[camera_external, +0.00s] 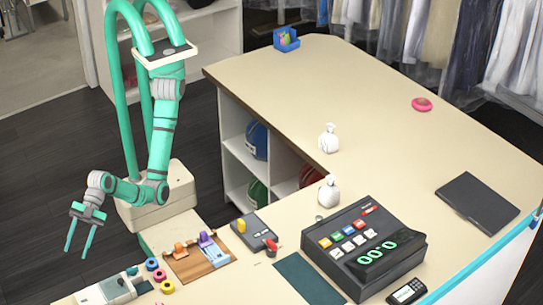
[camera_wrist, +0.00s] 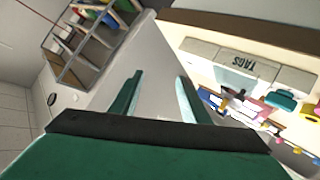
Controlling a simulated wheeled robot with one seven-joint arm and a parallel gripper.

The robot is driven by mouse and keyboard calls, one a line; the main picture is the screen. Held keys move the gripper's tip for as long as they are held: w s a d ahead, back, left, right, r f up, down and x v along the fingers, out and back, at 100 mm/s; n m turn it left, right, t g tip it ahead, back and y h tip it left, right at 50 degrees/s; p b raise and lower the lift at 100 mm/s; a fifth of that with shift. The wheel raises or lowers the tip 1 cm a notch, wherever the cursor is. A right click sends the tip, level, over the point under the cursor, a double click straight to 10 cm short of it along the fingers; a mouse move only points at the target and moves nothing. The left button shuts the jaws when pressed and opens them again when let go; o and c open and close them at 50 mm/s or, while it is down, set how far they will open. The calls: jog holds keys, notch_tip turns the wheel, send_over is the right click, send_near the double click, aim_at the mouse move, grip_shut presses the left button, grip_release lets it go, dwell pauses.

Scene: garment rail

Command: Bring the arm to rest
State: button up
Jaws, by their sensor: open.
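My gripper (camera_external: 79,238) hangs at the left in the external view, with its two teal fingers apart and nothing between them. It is over the dark floor, clear of the counter's left end, and points downward. My arm is bent, with the forearm reaching left from the elbow beside my pale base. In the wrist view, the two fingers of my gripper (camera_wrist: 160,98) are spread, with a plain grey surface between them.
Garments (camera_external: 430,40) hang behind. The floor (camera_external: 40,180) around my gripper is clear.

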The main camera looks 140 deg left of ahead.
jog(key=s+a+f+n+t, duration=0.1)
jog(key=s+a+f, duration=0.1)
jog(key=a+f, duration=0.75)
jog(key=s+a+f+n+t+y, duration=0.15)
jog(key=a+f, duration=0.45)
jog(key=a, duration=0.7)
jog(key=s+a+f+n+t, duration=0.1)
jog(key=a+f+t, duration=0.1)
jog(key=a+f, duration=0.75)
jog(key=s+a+f+n+t+y, duration=0.1)
jog(key=s+a+y, duration=0.1)
jog(key=s+a, duration=0.55)
jog(key=s+a+n+t+y, duration=0.15)
jog(key=s+a, duration=0.25)
jog(key=a, duration=0.7)
jog(key=s+a+r+m+y, duration=0.1)
jog(key=s+a+r+y, duration=0.1)
jog(key=s+a, duration=0.3)
jog(key=s+a+r+y, duration=0.3)
jog(key=s+a, duration=0.3)
jog(key=s, duration=0.3)
jog(key=shift+s+a+r+m, duration=0.2)
jog(key=shift+a+r+m, duration=0.05)
jog(key=shift+r+m, duration=0.2)
